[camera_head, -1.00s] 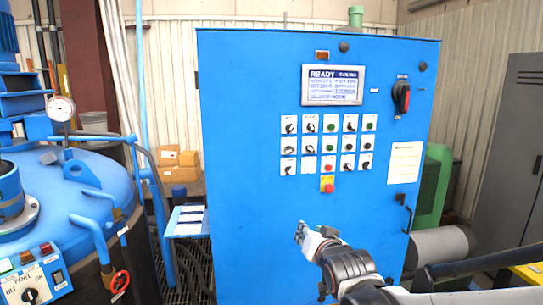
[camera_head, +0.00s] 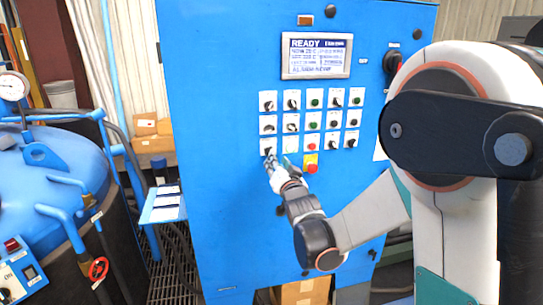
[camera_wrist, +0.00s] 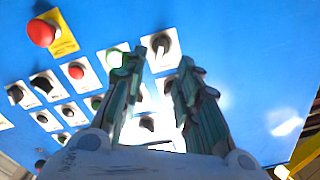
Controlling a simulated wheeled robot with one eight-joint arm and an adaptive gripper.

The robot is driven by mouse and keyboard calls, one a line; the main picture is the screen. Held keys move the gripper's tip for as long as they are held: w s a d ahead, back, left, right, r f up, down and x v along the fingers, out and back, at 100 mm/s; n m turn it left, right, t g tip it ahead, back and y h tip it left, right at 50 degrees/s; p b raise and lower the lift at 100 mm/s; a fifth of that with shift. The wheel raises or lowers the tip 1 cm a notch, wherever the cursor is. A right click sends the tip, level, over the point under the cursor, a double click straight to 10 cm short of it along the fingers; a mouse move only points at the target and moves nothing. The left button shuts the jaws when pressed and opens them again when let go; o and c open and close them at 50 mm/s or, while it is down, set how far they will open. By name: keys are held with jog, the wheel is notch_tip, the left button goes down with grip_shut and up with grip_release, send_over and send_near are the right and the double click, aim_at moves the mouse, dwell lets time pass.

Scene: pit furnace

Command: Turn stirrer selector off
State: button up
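The blue control cabinet carries a grid of selectors and push buttons on white plates; their labels are too small to read, so I cannot tell by name which is the stirrer selector. The bottom-left black selector (camera_head: 267,146) is closest to my gripper (camera_head: 277,166), which is just below it in the head view. In the wrist view my gripper (camera_wrist: 162,60) is open, its two fingers pointing at the panel. The same selector (camera_wrist: 160,43) shows between and beyond the fingertips. I cannot tell whether they touch it. The fingers partly hide neighbouring controls.
A red emergency button (camera_head: 311,168) on a yellow plate is close right of my gripper. A display (camera_head: 316,56) reads READY. A small side shelf (camera_head: 163,204) juts out left of the cabinet. A blue vessel (camera_head: 50,180) with pipes stands at left.

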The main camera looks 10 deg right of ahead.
aim_at(269, 152)
jog(key=w, duration=0.7)
jog(key=shift+w, duration=0.3)
grip_shut()
